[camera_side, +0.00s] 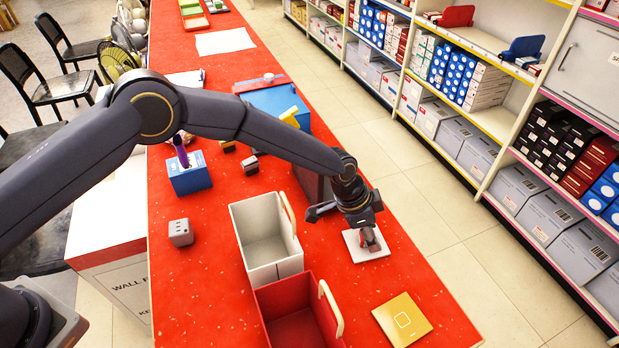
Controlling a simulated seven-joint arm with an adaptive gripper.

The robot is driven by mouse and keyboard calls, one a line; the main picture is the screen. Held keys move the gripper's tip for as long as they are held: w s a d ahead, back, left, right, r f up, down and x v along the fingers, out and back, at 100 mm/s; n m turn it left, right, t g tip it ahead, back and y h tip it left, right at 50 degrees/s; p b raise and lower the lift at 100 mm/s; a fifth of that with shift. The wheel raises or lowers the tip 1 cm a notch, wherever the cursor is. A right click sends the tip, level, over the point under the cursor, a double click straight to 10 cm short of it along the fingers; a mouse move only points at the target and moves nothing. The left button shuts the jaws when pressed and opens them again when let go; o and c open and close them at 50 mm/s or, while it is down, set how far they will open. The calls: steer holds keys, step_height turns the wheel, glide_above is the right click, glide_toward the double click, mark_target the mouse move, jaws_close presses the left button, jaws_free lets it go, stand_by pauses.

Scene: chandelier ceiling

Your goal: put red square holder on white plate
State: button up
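The white plate (352,240) is a flat white square on the red table, right of the white bin. My gripper (371,243) points down just over the plate. A small reddish-grey patch shows between its fingers; I cannot tell whether this is a held object or part of the fingers. No red square holder can be clearly made out. A red bin (283,288) with a cream handle stands at the front, left of and nearer than the plate. A dark reddish box (312,187) is partly hidden behind my arm.
A white bin (252,270) adjoins the red bin. A yellow square (388,318) lies at front right. A grey cube (180,232) and a blue holder with a purple item (188,180) stand at left. A blue box (270,98) is farther back. Table is clear at front left.

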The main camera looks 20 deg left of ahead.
steer(key=shift+o, duration=0.4)
steer(key=shift+r, duration=0.3)
steer(key=s+a+r+n+t+y, duration=0.1)
steer(key=a+r, duration=0.5)
steer(key=r, duration=0.3)
steer(key=a+r+n, duration=0.1)
steer(key=a+r, duration=0.5)
steer(key=r, duration=0.2)
steer(key=s+a+r+n+t+y, duration=0.2)
steer(key=s+a+r+n, duration=0.35)
steer(key=a+r, duration=0.8)
steer(key=s+a+n, duration=0.2)
steer(key=s+a, duration=0.5)
steer(key=s, duration=0.3)
steer(key=s+a+n+y, duration=0.1)
steer(key=s+a+n, duration=0.2)
steer(key=s+a, duration=0.4)
steer(key=s, duration=0.3)
steer(key=shift+s+a+f+t, duration=0.25)
steer(key=shift+s+f+t, duration=0.05)
steer(key=shift+s+f, duration=0.1)
